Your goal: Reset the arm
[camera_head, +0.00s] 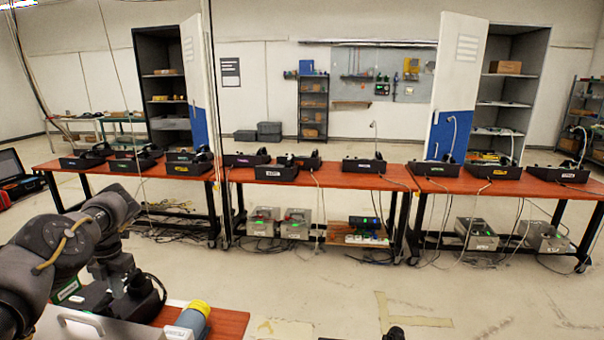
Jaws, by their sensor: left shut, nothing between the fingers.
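My left arm comes in from the left edge and bends down over the near table (229,323). My left gripper (128,284) is at its end, low over a black device with a cable on that table. The gripper is shut with nothing seen in it, though its fingertips are hard to make out against the black device. I cannot tell whether it touches the device. My right gripper is not recognisable in view; only a small dark part shows at the bottom edge.
Across the floor, a row of red-brown tables (330,176) holds several black phone units. Grey boxes (477,234) sit below. Open cabinets stand behind. The middle floor (300,280) is clear.

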